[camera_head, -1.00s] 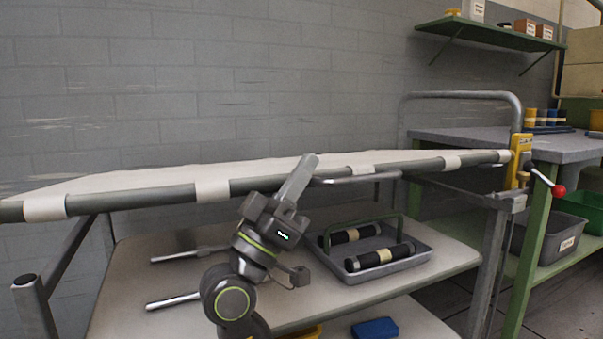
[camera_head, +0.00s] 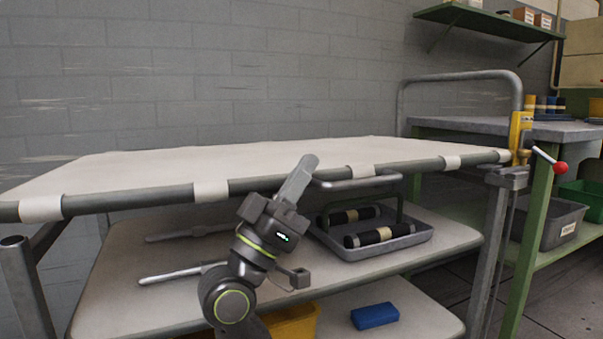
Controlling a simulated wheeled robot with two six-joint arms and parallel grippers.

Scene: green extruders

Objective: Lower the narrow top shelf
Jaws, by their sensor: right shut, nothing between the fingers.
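The narrow top shelf (camera_head: 250,165) is a pale, cloth-covered panel in a grey tube frame, its front tube (camera_head: 130,200) wrapped with white bands. It spans the cart above a wider lower shelf (camera_head: 110,300). Its front edge hangs lower than its rear, with the top surface plainly visible. My right gripper (camera_head: 297,180) is shut and empty. Its fingers cross the front tube near the middle, just left of a metal handle bar (camera_head: 357,183). Whether they press on the tube cannot be told. My left gripper is not in view.
A grey tray (camera_head: 390,244) with black rollers and metal rods (camera_head: 182,273) lies on the lower shelf. A blue box (camera_head: 374,316) sits on the level below. A yellow clamp (camera_head: 521,138) with a red-knobbed lever (camera_head: 550,159) stands at the right end, beside a green workbench.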

